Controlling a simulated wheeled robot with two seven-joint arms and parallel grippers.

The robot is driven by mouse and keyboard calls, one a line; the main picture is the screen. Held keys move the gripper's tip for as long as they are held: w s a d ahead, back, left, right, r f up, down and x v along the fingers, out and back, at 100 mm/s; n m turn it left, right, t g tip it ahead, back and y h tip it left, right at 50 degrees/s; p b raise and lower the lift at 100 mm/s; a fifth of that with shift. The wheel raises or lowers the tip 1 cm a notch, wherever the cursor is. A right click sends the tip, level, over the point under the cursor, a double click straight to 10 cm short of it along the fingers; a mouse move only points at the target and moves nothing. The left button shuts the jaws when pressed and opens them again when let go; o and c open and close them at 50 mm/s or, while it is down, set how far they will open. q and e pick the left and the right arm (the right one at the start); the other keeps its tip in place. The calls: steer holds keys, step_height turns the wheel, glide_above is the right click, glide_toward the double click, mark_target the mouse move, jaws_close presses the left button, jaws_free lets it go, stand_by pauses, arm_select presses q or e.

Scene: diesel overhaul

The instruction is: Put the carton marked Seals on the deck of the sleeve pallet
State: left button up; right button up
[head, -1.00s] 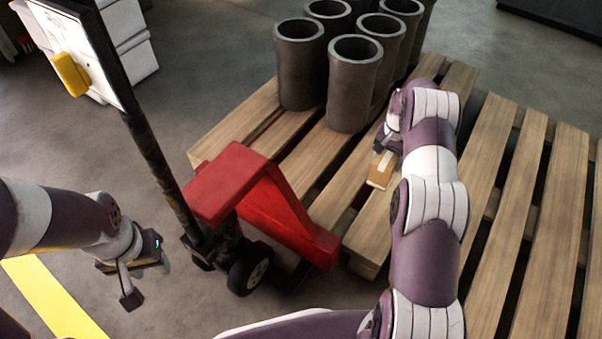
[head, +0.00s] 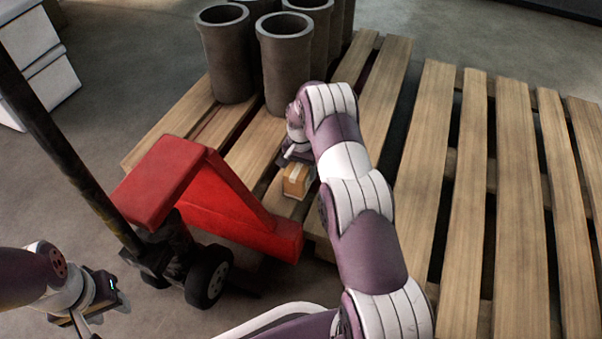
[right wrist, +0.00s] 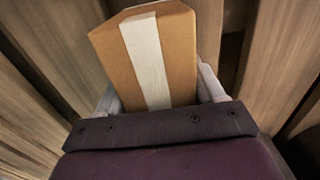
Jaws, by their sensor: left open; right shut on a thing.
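A small brown carton (head: 297,181) with a pale tape strip is held over the deck of the sleeve pallet (head: 376,108) in the head view. The carton (right wrist: 160,55) also shows large in the right wrist view, between the two fingers of my right gripper (right wrist: 158,95), which is shut on it. No Seals marking can be read on the faces in view. Deck slats show around the carton; whether it touches them I cannot tell. My right gripper (head: 296,160) is partly hidden by its arm in the head view. My left gripper (head: 88,322) is open and empty at the lower left, cut by the picture edge.
Several dark grey sleeves (head: 286,62) stand upright on the pallet's far left part. A red pallet jack (head: 200,190) with a black handle post stands at the pallet's near left side. A second, bare pallet (head: 520,200) lies to the right. White bins (head: 30,60) stand at the far left.

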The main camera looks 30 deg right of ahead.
steer(key=o, duration=1.3)
steer(key=shift+o, duration=0.2)
step_height(320, 180, up, 12)
steer(key=p, duration=0.7)
steer(key=s+a+r+n, duration=0.6)
steer(key=s+a+r, duration=0.4)
steer(key=s+r, duration=0.1)
steer(key=s+a+r+n, duration=0.1)
steer(key=s+a+n, duration=0.1)
steer(key=s, duration=0.5)
steer(key=s+a+r+n+t, duration=0.1)
steer(key=s+a+r+n, duration=0.1)
steer(key=s, duration=0.6)
steer(key=shift+a, duration=0.2)
steer(key=shift+r, duration=0.1)
